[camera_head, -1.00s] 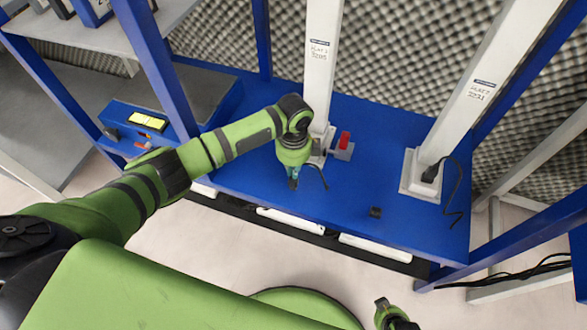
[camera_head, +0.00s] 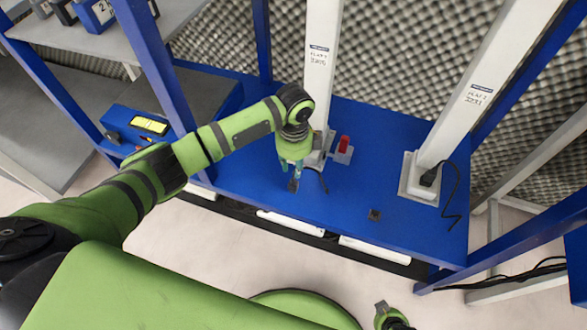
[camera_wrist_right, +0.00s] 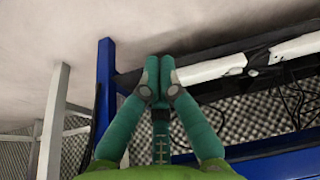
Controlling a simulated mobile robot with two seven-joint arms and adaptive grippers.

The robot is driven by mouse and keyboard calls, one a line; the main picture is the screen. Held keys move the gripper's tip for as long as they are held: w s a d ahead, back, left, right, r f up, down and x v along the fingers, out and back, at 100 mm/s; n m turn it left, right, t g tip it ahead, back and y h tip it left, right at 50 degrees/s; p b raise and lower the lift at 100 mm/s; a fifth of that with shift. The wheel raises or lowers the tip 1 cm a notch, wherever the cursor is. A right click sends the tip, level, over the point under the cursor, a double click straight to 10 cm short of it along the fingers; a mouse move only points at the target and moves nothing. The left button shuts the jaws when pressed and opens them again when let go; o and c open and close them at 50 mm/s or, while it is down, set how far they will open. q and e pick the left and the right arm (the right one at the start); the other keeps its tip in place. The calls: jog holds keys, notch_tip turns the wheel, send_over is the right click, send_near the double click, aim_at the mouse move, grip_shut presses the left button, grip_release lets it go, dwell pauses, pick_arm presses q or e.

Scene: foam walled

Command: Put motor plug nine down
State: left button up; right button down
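A small dark block (camera_head: 293,185) lies on the blue table (camera_head: 240,185) just below the fingertips of my left gripper (camera_head: 290,173). It may be motor plug nine, but no number on it can be read. The left fingers look spread, with nothing clearly held between them. A second small dark square piece (camera_head: 375,214) lies on the table further right. My right gripper (camera_head: 384,309) is low in the head view, away from the table. In the right wrist view its fingertips (camera_wrist_right: 158,80) meet, with nothing between them.
Two white columns (camera_head: 322,75) (camera_head: 475,95) stand on the table, with dark cables near their bases. A red piece on a grey mount (camera_head: 343,150) is beside the left column. Blue posts frame the table.

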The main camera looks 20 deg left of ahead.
pick_arm(q)
notch_tip(320, 180, up, 8)
jog(key=p, duration=0.1)
pick_arm(e)
jog(key=shift+w+d+t, duration=0.25)
jog(key=shift+t, duration=0.15)
dwell(1.0)
